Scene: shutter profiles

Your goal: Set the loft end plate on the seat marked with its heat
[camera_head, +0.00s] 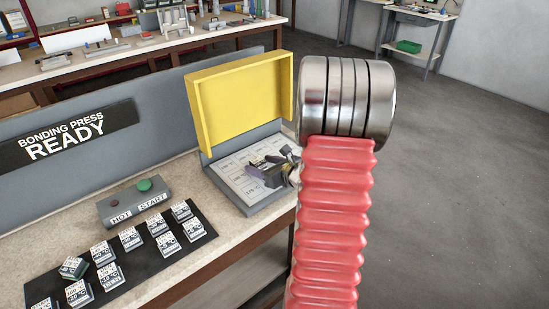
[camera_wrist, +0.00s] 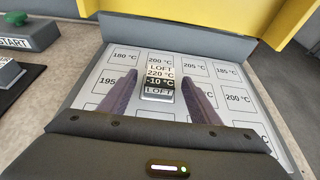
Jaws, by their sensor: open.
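The loft end plate (camera_wrist: 159,82) is a small block labelled LOFT, 220 °C, with a dark band reading -10 °C. In the wrist view it is between my gripper's (camera_wrist: 160,77) two open fingers, with a gap on each side. It appears to rest on the pale seat board (camera_wrist: 85,85), just below a 200 °C mark. Readable seat marks include 180, 200, 205, 185 and 195 °C. Other marks are hidden by the plate, fingers and gripper body. In the head view my gripper (camera_head: 275,171) is low over the press board (camera_head: 232,178).
The yellow press lid (camera_head: 240,105) stands open behind the board. A grey box (camera_head: 133,203) with a green button and HOT and START labels is to the left. Several labelled blocks stand on a black mat (camera_head: 150,262). A sign reads BONDING PRESS READY (camera_head: 65,135).

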